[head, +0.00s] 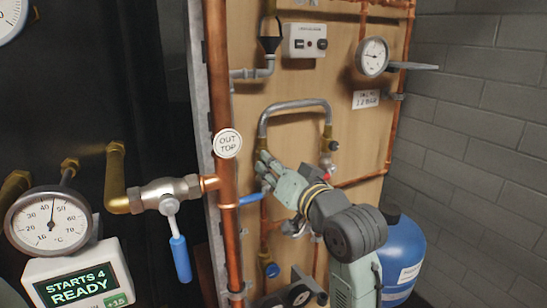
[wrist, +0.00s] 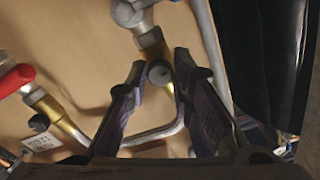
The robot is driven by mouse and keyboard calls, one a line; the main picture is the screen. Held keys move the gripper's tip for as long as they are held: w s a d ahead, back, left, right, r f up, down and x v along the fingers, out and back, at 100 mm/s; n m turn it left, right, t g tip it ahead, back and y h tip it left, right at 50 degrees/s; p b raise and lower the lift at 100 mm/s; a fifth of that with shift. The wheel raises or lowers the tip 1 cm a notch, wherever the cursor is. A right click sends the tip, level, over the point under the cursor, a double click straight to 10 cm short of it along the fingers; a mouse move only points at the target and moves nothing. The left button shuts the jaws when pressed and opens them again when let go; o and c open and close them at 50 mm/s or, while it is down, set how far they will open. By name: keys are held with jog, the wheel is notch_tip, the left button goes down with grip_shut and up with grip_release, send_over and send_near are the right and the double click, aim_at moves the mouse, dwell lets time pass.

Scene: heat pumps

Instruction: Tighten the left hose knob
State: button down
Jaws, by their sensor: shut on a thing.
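A grey hose (head: 295,104) arches between two brass fittings on the wooden board. Its left end comes down at my gripper (head: 267,170), which reaches in from the lower right. In the wrist view my gripper (wrist: 159,66) has its two dark fingers on either side of a small dark round knob (wrist: 160,75), shut on it. This left hose knob sits by a brass fitting (wrist: 151,46); in the head view my fingers hide it. The right hose knob (head: 334,146), small and black, is on the other brass fitting and also shows in the wrist view (wrist: 39,122).
A copper pipe (head: 216,90) runs upright left of my gripper. A blue lever (head: 250,199) lies close by my fingers. A red-handled valve (wrist: 15,80) shows in the wrist view. A blue tank (head: 402,255) stands behind my arm at the right.

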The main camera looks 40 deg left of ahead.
jog(key=shift+m+p, duration=0.55)
jog(key=shift+m, duration=0.35)
jog(key=c, duration=1.4)
grip_release()
jog(key=shift+d, duration=0.1)
jog(key=v, duration=0.7)
jog(key=shift+s+d, duration=0.15)
